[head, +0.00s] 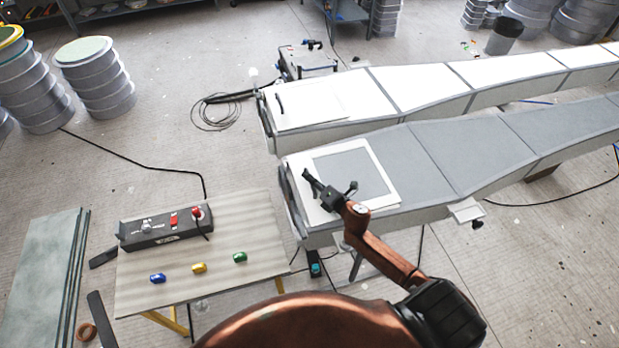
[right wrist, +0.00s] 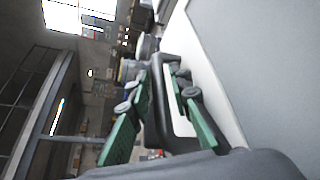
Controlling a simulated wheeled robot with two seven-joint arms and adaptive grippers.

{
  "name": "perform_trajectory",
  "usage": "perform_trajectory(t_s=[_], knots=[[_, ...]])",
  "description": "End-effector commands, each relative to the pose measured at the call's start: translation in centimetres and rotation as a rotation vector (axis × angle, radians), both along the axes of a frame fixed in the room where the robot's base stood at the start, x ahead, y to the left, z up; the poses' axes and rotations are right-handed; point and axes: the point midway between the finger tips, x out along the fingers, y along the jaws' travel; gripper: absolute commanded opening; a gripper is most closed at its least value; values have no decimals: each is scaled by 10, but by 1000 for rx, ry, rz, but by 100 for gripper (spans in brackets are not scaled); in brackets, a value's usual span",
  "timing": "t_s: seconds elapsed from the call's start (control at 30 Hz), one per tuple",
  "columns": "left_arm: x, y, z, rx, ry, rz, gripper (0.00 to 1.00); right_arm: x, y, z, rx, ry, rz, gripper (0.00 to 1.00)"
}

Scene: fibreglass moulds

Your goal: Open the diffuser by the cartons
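My right gripper (head: 322,192) is over the left end of the nearer long grey mould (head: 430,160), by a white square frame (head: 380,155) with a grey middle. In the right wrist view its green-padded fingers (right wrist: 165,115) stand apart, with a dark handle-like bar (right wrist: 163,75) between them. I cannot tell whether they touch it. The gripper hides part of the frame's left side. The farther white mould (head: 410,88) has a flat panel with a small black handle (head: 280,104) at its left end. I cannot make out cartons or tell which part is the diffuser. My left gripper is not in view.
A low table (head: 255,235) at lower left bears a black control box (head: 165,230) with red knobs and blue, yellow and green pieces. Stacked drums (head: 95,80) stand at upper left. Cables lie on the floor. A dark bin (head: 503,36) stands at the back right.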

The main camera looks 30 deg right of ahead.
Motion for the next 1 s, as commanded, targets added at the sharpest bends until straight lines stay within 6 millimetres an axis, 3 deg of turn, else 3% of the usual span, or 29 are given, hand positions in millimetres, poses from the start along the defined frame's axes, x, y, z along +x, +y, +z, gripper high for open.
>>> perform_trajectory(t_s=[0.33,0.6,1.0], knots=[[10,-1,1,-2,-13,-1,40,5,1,-1,0,0,2,18],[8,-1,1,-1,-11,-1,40,5,1,-1,0,0,2,0],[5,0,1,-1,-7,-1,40,4,1,-1,0,1,2,0]])
